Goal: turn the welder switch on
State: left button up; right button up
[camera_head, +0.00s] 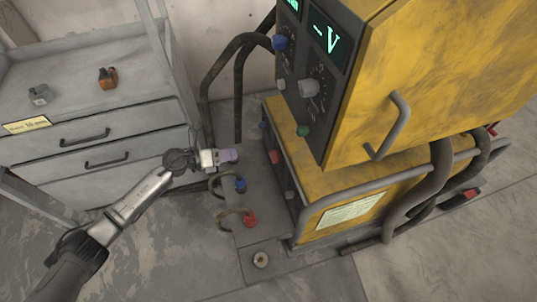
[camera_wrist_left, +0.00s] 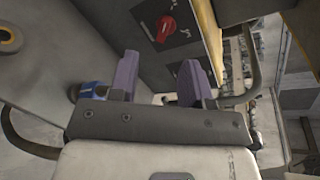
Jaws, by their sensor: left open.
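The yellow welder (camera_head: 420,75) stands at the right of the head view, with displays and knobs on its upper panel. A red rotary switch (camera_wrist_left: 167,28) on a dark plate shows in the left wrist view, on the welder's front panel. A small red part (camera_head: 273,157) on the lower front also shows in the head view. My left gripper (camera_head: 230,156) is in front of the lower panel, apart from it. In the left wrist view its purple fingers (camera_wrist_left: 157,78) are spread and empty, with the switch beyond them. My right gripper is out of view.
Thick cables and a grey side rail (camera_head: 345,195) run around the welder. Blue (camera_head: 240,186) and red (camera_head: 250,220) connectors sit low before it. A grey drawer cabinet (camera_head: 100,125) stands at the left, with small parts on top. Floor is open at the front.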

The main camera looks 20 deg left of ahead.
aim_at(275, 156)
pick_arm(q)
jog(key=w+d+f+b, duration=0.2)
jog(key=w+d, duration=0.1)
jog(key=d, duration=0.2)
jog(key=w+d+f+m+g+b, duration=0.1)
jog(key=w+d+f+b, duration=0.1)
jog(key=d, duration=0.4)
jog(key=shift+w+d+m+h+b, duration=0.3)
jog(key=shift+w+b, duration=0.15)
jog(key=shift+w, duration=0.45)
jog(key=shift+f, duration=0.1)
grip_shut()
